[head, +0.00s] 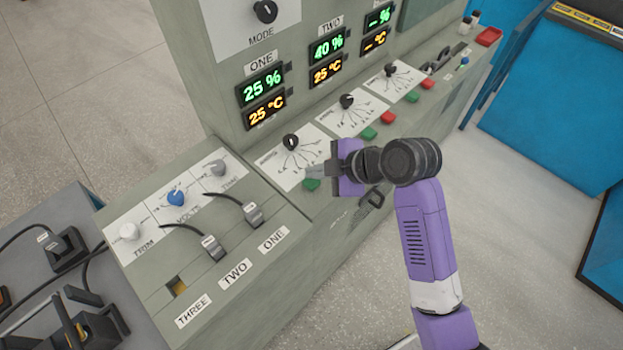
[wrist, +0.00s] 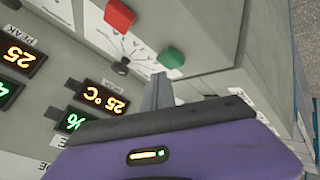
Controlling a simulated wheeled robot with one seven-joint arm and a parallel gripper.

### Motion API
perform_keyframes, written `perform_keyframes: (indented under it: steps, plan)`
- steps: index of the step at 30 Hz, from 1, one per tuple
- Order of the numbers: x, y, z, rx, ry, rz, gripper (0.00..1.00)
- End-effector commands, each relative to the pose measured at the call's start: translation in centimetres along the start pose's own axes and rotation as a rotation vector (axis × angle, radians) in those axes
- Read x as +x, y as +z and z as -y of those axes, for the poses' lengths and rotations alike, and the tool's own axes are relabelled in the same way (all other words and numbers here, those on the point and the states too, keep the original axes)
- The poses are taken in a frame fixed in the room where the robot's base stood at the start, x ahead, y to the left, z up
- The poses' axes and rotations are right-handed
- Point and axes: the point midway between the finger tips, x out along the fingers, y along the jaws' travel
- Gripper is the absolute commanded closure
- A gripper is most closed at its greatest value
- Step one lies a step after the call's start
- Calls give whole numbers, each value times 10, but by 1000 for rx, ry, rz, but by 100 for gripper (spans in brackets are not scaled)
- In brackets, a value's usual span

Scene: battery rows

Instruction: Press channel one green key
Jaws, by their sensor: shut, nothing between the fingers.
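The channel one green key (head: 312,184) sits on the sloping desk of the console, below the ONE dial (head: 291,143). In the wrist view a green key (wrist: 171,57) shows just beyond my fingertips, with a red key (wrist: 119,14) to its left. My gripper (head: 310,171) is shut and empty, its fingertips just above the green key in the head view. In the wrist view the shut fingers (wrist: 160,76) end close to that key; I cannot tell whether they touch it. The ONE display (head: 263,87) reads 25 % and 25 °C.
Green (head: 369,133) and red keys (head: 388,118) of channel two lie to the right. Cabled plugs (head: 211,246) stand on the left panel, near labels THREE, TWO and ONE. The upright panel with displays rises behind.

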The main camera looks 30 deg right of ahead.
Motion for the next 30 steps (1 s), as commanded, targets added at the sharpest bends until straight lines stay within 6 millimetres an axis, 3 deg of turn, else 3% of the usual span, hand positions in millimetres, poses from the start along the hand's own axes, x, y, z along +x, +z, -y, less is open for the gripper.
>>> perform_keyframes:
  steps: [30]
  plan:
    - [7, 5, 5, 0, 0, 0, 100]
